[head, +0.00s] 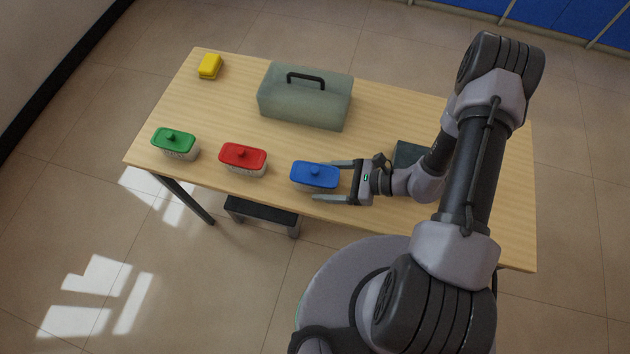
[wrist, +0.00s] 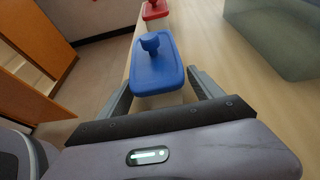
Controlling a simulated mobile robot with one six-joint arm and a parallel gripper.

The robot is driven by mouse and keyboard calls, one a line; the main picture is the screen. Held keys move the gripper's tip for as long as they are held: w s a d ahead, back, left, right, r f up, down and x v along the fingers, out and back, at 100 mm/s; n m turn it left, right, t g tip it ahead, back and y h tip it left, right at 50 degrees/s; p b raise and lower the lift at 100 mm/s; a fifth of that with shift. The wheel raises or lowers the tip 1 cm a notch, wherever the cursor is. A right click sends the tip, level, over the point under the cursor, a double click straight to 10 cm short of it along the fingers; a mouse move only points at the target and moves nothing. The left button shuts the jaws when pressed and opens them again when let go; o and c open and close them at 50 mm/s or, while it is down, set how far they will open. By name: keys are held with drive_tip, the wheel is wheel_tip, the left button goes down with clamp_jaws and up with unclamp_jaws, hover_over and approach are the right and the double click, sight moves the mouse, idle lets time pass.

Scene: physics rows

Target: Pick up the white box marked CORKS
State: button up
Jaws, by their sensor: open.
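Three small pale boxes with knobbed lids stand in a row along the table's front: one with a green lid (head: 174,140), one with a red lid (head: 243,157), and one with a blue lid (head: 315,175). No CORKS marking can be read on any of them. My gripper (head: 334,181) is open, with one finger on each side of the blue-lidded box. In the wrist view the blue lid (wrist: 157,68) lies between and beyond the fingers, its pale body mostly hidden below it. I cannot tell whether the fingers touch it.
A translucent grey-green case (head: 305,100) with a black handle stands behind the boxes. A yellow block (head: 210,66) lies at the table's far left corner. A dark flat item (head: 410,154) is partly hidden by my arm. The table (head: 190,100) has clear room at left.

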drive_tip(key=shift+x, duration=1)
drive_tip(key=shift+d, duration=0.1)
clamp_jaws()
drive_tip(key=shift+r, duration=0.1)
